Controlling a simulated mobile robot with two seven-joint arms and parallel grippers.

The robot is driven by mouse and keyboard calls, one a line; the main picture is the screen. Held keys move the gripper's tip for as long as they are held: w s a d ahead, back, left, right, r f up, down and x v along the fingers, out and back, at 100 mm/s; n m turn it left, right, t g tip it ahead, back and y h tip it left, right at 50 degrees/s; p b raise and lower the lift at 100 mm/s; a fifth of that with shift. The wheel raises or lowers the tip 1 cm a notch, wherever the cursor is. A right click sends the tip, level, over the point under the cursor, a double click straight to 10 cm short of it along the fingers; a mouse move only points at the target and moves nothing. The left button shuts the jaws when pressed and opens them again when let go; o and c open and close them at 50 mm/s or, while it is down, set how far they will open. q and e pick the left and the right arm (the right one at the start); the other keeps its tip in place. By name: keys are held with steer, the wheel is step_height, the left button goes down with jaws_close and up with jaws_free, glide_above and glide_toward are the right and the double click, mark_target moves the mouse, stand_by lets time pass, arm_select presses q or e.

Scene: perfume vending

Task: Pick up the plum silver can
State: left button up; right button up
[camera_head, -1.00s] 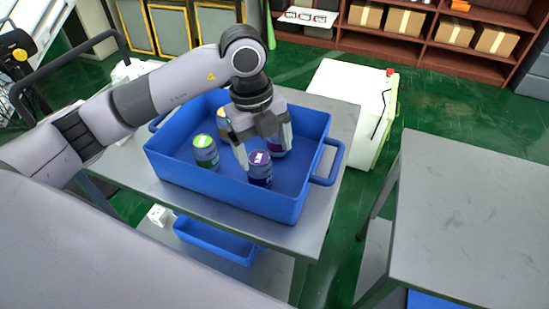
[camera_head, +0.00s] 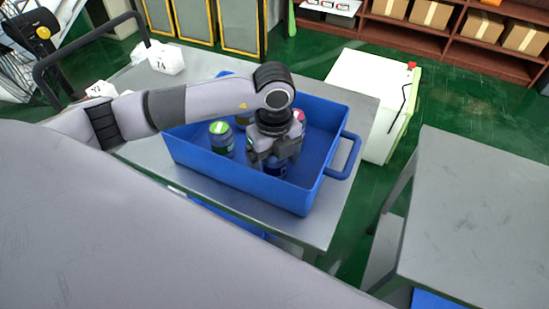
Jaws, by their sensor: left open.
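My left gripper (camera_head: 273,162) points down inside the blue crate (camera_head: 207,170), close over a dark blue-purple can (camera_head: 275,171). Its fingers are open at the can's upper part; the gripper hides the lid, and I cannot tell whether they touch it. This can showed a purple lid before, so it may be the plum silver can. A can with a green lid (camera_head: 221,138) stands to the left. A can with a pinkish top (camera_head: 299,116) is partly hidden behind the gripper. My right gripper is out of view.
The crate stands on a grey metal table (camera_head: 352,112), its walls close around the gripper. Another can (camera_head: 243,119) stands behind the green-lidded one, mostly hidden. A white cabinet (camera_head: 372,95) and a second grey table (camera_head: 480,210) stand to the right.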

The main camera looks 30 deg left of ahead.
arm_select(q)
steer(key=c, duration=1.2)
steer(key=shift+c, duration=0.2)
steer(key=shift+r, duration=0.2)
